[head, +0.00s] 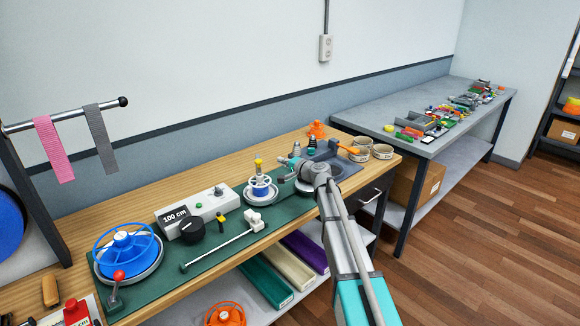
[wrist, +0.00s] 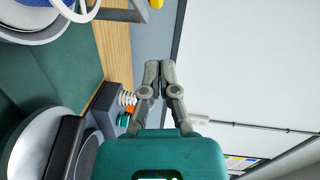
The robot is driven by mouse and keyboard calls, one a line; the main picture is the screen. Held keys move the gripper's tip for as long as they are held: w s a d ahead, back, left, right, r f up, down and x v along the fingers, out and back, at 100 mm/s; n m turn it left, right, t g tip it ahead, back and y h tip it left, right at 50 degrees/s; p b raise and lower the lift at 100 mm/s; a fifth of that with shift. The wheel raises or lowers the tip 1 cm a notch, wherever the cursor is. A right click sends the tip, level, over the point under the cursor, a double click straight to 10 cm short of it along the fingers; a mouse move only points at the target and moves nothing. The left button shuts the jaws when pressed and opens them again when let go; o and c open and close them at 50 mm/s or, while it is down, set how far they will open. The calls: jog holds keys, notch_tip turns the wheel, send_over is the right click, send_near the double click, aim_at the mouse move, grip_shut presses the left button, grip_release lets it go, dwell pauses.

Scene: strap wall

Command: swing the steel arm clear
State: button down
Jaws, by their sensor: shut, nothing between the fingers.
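A thin steel rod (head: 222,247) lies along the front of the green mat, with a white block at its right end. Another steel bar (head: 65,115), ending in a black knob, stands out at the upper left with a pink strap (head: 53,150) and a grey strap (head: 99,138) hanging from it. I cannot tell for certain which is the steel arm. My gripper (head: 283,178) is right of the yellow-topped blue spool (head: 260,187), apart from both bars. In the wrist view my gripper's fingertips (wrist: 159,68) are together, with nothing between them.
On the green mat (head: 140,295) stand a blue handwheel (head: 128,248) and a box marked 100 cm (head: 200,213). Tape rolls (head: 382,151) sit at the bench's right end. A grey table (head: 385,105) with small parts stands beyond. Wooden floor at right is clear.

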aim_at(258, 161)
jog(key=shift+w+a+f+b, duration=0.15)
jog(key=shift+w+a, duration=0.2)
jog(key=shift+a, duration=0.5)
jog(key=shift+w+a+f+b, duration=0.15)
jog(key=shift+w+a, duration=0.15)
jog(key=shift+a, duration=0.55)
jog(key=shift+w+a+f+b, duration=0.15)
jog(key=shift+w+a, duration=0.2)
jog(key=shift+a, duration=0.5)
jog(key=shift+d, duration=0.15)
